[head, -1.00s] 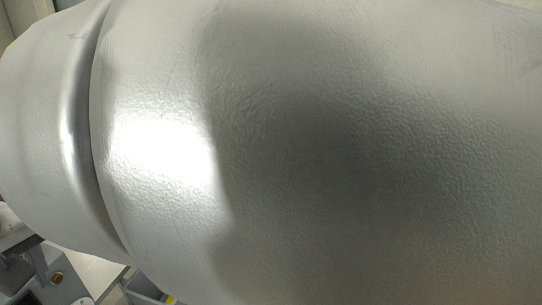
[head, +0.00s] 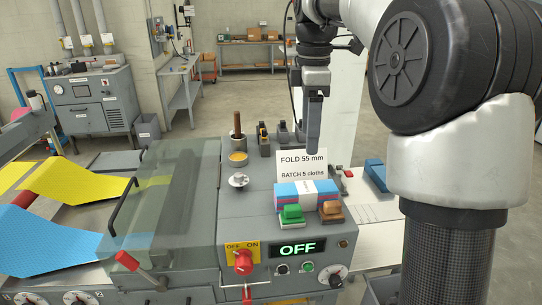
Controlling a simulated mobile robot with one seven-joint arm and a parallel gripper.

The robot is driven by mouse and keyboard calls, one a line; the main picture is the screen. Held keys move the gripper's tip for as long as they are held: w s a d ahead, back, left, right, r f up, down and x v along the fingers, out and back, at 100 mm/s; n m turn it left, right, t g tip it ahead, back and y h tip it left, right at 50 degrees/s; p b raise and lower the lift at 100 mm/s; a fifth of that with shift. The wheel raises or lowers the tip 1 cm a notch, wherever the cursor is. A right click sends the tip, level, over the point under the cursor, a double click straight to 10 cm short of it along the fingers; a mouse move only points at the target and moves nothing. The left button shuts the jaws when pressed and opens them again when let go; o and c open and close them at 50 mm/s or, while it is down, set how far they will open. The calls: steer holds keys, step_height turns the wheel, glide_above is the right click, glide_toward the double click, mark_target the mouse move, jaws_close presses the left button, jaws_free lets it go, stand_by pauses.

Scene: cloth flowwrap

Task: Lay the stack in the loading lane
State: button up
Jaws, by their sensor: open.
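A banded stack of blue and pink cloths (head: 293,194) with a white band lies on top of the grey machine (head: 200,215). It lies in front of a white sign (head: 301,165) reading "FOLD 55 mm, BATCH 5 cloths". My gripper (head: 313,150) points down above and behind the stack, near the sign's right edge. It is open, seen side-on, with nothing visible in it and apart from the stack. No surface is labelled as the loading lane; a pale, lined surface (head: 375,211) lies right of the machine, partly hidden by my arm.
Green (head: 291,213) and brown (head: 331,211) blocks sit just in front of the stack. A clear cover (head: 165,195) spans the left. Cups and posts stand behind. A blue block (head: 376,174) lies right.

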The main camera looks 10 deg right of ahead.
steer(key=shift+n, duration=0.8)
steer(key=shift+w+d+f, duration=0.25)
steer(key=shift+w+f, duration=0.05)
steer(key=shift+f, duration=2.6)
steer(key=shift+w+d+f, duration=0.3)
steer(key=shift+w+f, duration=0.05)
steer(key=shift+f, duration=2.6)
steer(key=shift+w+d+f, duration=0.25)
steer(key=shift+w+f, duration=0.05)
steer(key=shift+f, duration=2.6)
steer(key=c, duration=1.2)
steer(key=shift+c, duration=0.2)
steer(key=shift+r, duration=0.15)
